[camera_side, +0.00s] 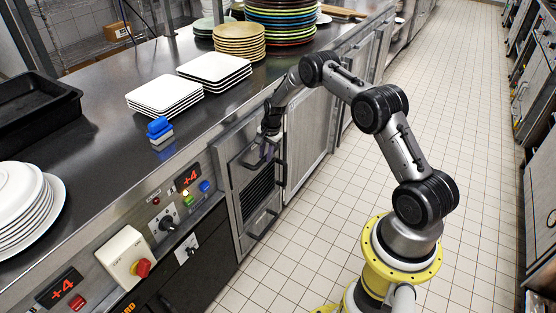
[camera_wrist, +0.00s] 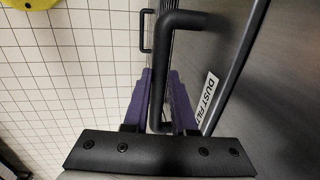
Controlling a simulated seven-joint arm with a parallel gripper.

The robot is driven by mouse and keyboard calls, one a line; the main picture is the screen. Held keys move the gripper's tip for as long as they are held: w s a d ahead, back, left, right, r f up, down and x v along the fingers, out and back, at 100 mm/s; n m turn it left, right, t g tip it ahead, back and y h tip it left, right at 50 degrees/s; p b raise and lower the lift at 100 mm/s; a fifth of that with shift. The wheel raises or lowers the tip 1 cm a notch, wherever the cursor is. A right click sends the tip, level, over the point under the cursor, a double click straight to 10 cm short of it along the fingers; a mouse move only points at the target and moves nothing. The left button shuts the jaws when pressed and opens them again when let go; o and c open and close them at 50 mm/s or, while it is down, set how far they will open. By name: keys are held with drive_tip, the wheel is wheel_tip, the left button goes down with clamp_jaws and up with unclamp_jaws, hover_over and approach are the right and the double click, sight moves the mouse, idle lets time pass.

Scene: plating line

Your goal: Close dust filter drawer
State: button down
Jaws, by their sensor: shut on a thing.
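The dust filter drawer (camera_side: 240,176) is a grey metal front with a dark louvred grille, set in the counter's side. A black bar handle (camera_wrist: 157,85) stands out from the grey front (camera_wrist: 235,70). My gripper (camera_side: 265,153) is at the upper part of this front in the side view. In the wrist view its purple fingers (camera_wrist: 160,78) lie on either side of the handle, shut on it. My gripper hides part of the handle, and how far the drawer stands out is unclear.
Another black handle (camera_wrist: 145,32) is further along. White square plates (camera_side: 165,95), a blue-topped block (camera_side: 159,130) and coloured plate stacks stand on the counter. Control knobs and a red switch (camera_side: 142,268) are left of the drawer. The tiled floor (camera_side: 300,225) in front is clear.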

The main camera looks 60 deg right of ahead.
drive_tip(key=shift+w, duration=0.65)
drive_tip(key=shift+w+r, duration=0.1)
drive_tip(key=c, duration=0.7)
unclamp_jaws()
drive_tip(key=s+r, duration=0.1)
drive_tip(key=r, duration=0.3)
drive_tip(key=s+r, duration=0.1)
drive_tip(key=r, duration=0.8)
drive_tip(key=shift+s+r, duration=0.2)
drive_tip(key=shift+s, duration=0.2)
drive_tip(key=shift+a, duration=0.1)
